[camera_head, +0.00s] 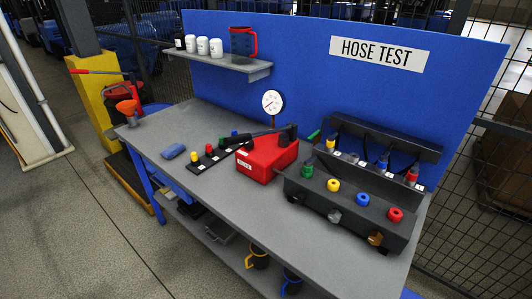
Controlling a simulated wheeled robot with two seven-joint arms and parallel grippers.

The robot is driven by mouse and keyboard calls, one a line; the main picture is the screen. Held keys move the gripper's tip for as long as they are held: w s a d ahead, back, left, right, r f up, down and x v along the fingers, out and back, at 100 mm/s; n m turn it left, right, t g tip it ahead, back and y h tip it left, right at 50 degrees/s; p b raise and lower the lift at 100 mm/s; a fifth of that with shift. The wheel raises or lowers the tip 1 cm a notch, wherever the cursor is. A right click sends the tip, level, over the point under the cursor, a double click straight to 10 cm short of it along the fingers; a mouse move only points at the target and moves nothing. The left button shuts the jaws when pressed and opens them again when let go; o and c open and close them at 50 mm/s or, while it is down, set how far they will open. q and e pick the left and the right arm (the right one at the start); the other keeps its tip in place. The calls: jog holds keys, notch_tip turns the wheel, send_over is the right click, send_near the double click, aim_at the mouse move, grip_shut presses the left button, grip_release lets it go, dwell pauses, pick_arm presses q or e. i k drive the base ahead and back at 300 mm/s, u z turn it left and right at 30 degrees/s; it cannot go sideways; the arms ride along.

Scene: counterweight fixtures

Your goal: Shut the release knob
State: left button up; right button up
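A red pump box (267,158) sits near the middle of the grey workbench, with a small white label (244,164) on its front left face. A long black lever (245,137) lies across its top, sloping down to the left. A dark fitting (289,131) stands at the back right of the box. I cannot tell which part is the release knob or whether it is open or shut. A round white gauge (272,102) stands behind the box. Neither of my grippers shows in the head view.
A dark manifold (350,212) with several coloured caps stands on the right, before a rack (388,135) of coloured hose ends. A black strip (211,159) with coloured plugs and a blue block (173,151) lie left of the box. The bench's left end (165,125) is mostly clear.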

aim_at(248, 145)
jog(key=u, duration=1.4)
jog(key=i, duration=1)
jog(key=z, duration=1.65)
